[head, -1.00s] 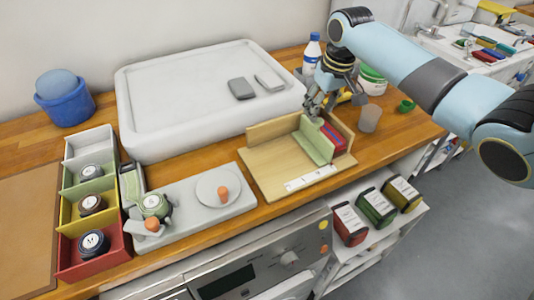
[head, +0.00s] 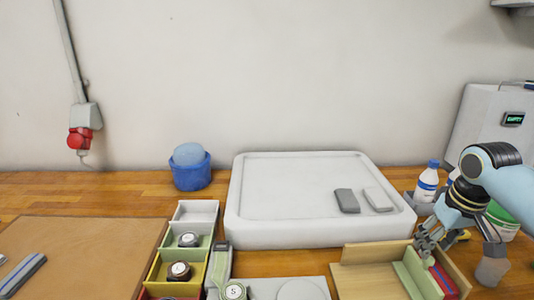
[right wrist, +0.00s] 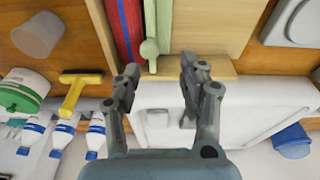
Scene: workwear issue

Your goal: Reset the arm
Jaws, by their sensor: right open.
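My right gripper (head: 426,245) is at the right of the head view, over the back of a wooden holder (head: 372,254). It is open and empty. In the right wrist view its two fingers (right wrist: 158,68) are apart, with the round knob (right wrist: 150,48) of a pale green upright plate (right wrist: 163,18) just beyond the gap between the tips. I cannot tell whether a finger touches it. The green plate (head: 412,277) stands in the holder beside red and blue flat pieces (head: 442,279). My left gripper is not in view.
Coloured bins (head: 196,210) and a brown mat (head: 90,255) lie left. A blue tub (head: 191,172) stands behind.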

